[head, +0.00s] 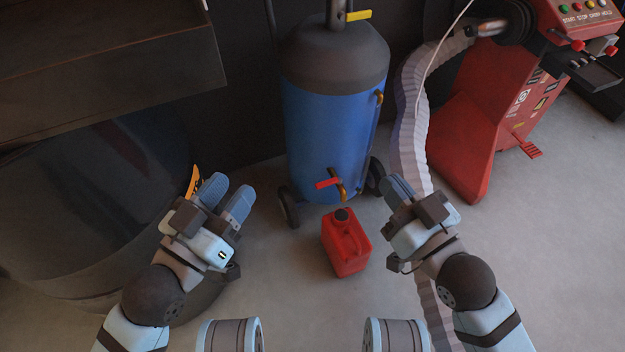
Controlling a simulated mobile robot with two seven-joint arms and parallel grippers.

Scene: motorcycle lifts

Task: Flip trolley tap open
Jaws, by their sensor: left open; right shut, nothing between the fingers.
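The trolley is a blue drum (318,130) with a dark grey top and black wheels, standing upright at the middle back. Its tap (328,183) has a red handle and a brass spout low on the drum's front. A yellow lever (358,15) sits on the pipe at the top. My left gripper (225,195) is open and empty, left of the drum and apart from the tap. My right gripper (398,190) is shut and empty, right of the tap and apart from it, in front of the ribbed hose.
A red jerrycan (346,255) with a black cap stands on the floor below the tap. A pale ribbed hose (408,130) runs down the right side. A red machine (470,120) stands at the right. A dark bench (100,75) and large dark drum (80,220) fill the left.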

